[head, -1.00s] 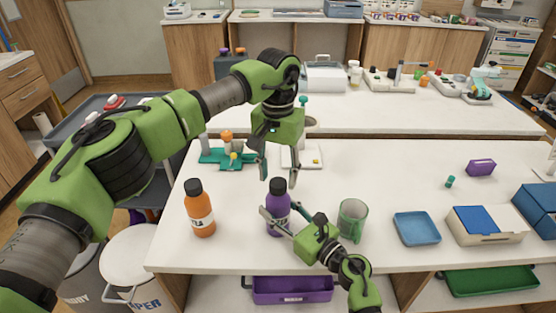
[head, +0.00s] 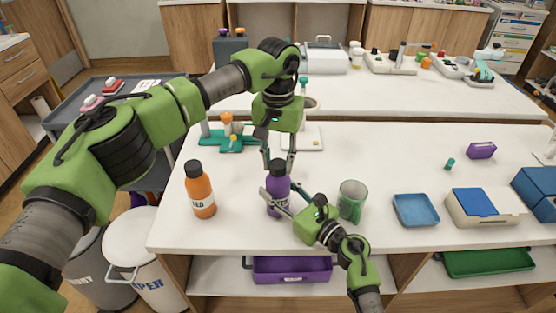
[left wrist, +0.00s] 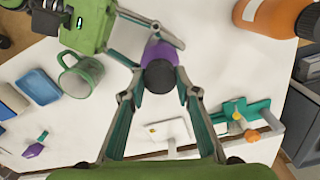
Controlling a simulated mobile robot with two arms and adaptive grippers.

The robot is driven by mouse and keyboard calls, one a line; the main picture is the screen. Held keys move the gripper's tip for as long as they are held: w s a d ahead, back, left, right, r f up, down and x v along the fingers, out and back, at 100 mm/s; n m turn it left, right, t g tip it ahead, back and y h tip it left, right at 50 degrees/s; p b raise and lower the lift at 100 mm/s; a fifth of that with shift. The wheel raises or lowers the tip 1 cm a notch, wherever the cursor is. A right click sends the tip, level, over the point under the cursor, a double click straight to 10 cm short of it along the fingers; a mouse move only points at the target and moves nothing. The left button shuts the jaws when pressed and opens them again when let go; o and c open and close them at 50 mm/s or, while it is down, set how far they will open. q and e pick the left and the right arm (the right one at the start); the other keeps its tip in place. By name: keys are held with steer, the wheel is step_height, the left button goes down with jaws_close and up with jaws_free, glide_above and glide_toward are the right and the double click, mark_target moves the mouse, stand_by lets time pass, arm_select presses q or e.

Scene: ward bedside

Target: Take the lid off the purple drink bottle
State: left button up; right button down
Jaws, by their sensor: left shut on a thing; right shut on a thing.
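The purple drink bottle (head: 277,184) stands upright on the white table; it also shows from above in the left wrist view (left wrist: 160,50). Its black lid (head: 278,165) is on top, and I see the lid in the left wrist view too (left wrist: 160,76). My left gripper (head: 279,168) comes down from above and is shut on the lid, one finger on each side. My right gripper (head: 276,203) reaches in from the front right and is shut around the bottle's body, partly hiding its label.
An orange bottle (head: 200,190) stands to the left and a green mug (head: 351,200) close on the right. Behind are a teal stand (head: 225,138) and a white device (head: 305,138). A blue tray (head: 415,210) lies farther right.

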arm_select(q)
steer(key=n, duration=0.8)
steer(key=shift+n, duration=0.3)
steer(key=n, duration=1.4)
steer(key=shift+r, duration=0.1)
steer(key=n, duration=3)
steer(key=shift+r, duration=0.1)
steer(key=shift+r, duration=0.15)
steer(key=shift+r, duration=0.95)
